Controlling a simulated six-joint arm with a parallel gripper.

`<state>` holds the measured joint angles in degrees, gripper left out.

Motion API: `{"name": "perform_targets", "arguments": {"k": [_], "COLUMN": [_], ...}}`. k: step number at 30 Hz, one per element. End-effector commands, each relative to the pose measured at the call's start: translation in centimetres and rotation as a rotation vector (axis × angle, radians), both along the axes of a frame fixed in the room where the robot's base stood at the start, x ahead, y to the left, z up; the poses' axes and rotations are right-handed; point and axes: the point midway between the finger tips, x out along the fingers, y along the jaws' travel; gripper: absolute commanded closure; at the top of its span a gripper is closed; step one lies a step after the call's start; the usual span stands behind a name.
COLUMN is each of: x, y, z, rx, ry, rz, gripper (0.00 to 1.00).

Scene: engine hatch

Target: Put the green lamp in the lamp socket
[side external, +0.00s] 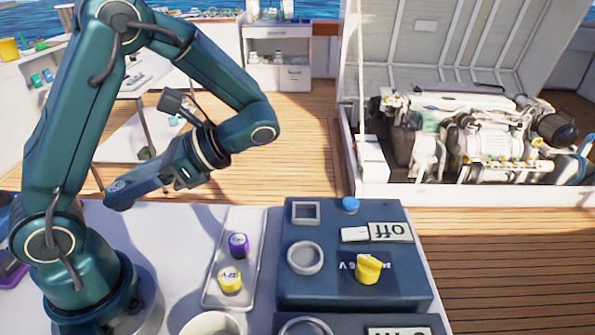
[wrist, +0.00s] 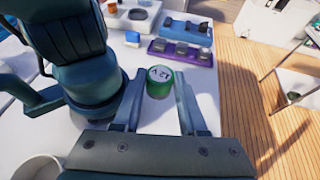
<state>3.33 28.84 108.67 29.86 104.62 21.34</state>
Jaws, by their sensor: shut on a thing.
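The green lamp (wrist: 160,80) has a pale top with dark lettering that looks like "12 V". In the wrist view it sits between the fingertips of my gripper (wrist: 159,84), which is shut on it. In the side view my gripper (side external: 116,196) is at the left, over the pale table, and the lamp cannot be made out there. A round ring socket (side external: 305,257) is on top of the dark blue box (side external: 325,290), to the right of my gripper and apart from it. Another round ring (side external: 306,326) shows partly at the bottom edge.
A tray (side external: 247,225) holds a purple lamp (side external: 238,245) and a yellow lamp (side external: 230,279), between my gripper and the box. A white bowl (side external: 212,324) stands in front.

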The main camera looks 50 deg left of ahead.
Motion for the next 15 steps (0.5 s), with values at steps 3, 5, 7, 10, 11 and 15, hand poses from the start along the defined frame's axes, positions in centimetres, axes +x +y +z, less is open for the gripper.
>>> {"name": "perform_targets", "arguments": {"k": [3, 5, 7, 10, 11, 15], "x": [-0.1, 0.3, 1.1, 2.8, 3.4, 7.0], "y": [-2.9, -4.3, -5.8, -7.7, -8.1, -9.3], "z": [-0.5, -0.5, -0.3, 0.4, 0.7, 2.4], "rx": [-0.001, 0.000, -0.001, -0.002, -0.002, -0.002], "ry": [0.002, 0.001, 0.001, 0.000, -0.001, -0.004], "rz": [0.394, 0.577, 0.786, 1.075, 1.160, 1.549], "gripper": [1.00, 1.00, 1.00, 1.00, 1.00, 1.00]}}
